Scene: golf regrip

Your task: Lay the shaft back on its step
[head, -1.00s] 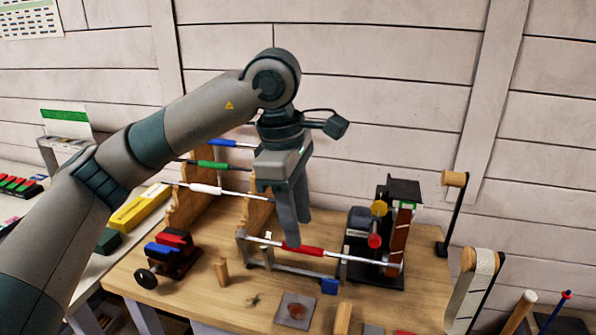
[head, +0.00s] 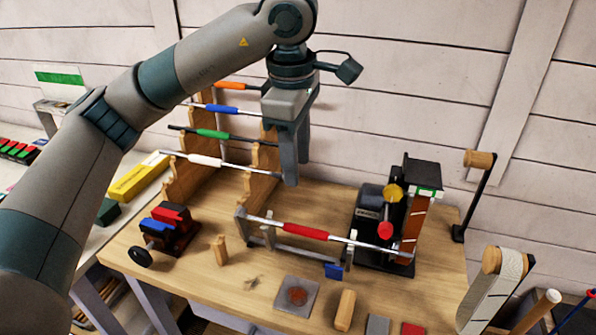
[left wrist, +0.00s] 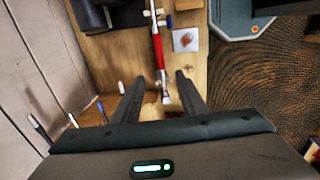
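The shaft with a red grip (head: 305,231) lies across a low metal stand (head: 292,256) at the front of the bench. Its right end is beside the dark machine. My left gripper (head: 297,172) is above and behind this shaft, pointing down, apart from it. In the left wrist view its two fingers (left wrist: 159,76) are spread with nothing between them, and the red shaft (left wrist: 160,52) lies below. A stepped wooden rack (head: 180,182) carries shafts with orange, blue, green (head: 212,134) and white (head: 205,160) grips on its steps. My right gripper is out of view.
A dark machine (head: 370,228) with a brown upright stands right of the metal stand. A red and blue vise (head: 168,228) is at the left. A small wooden block (head: 220,250), a grey plate (head: 297,295) and a wooden piece (head: 345,309) lie in front.

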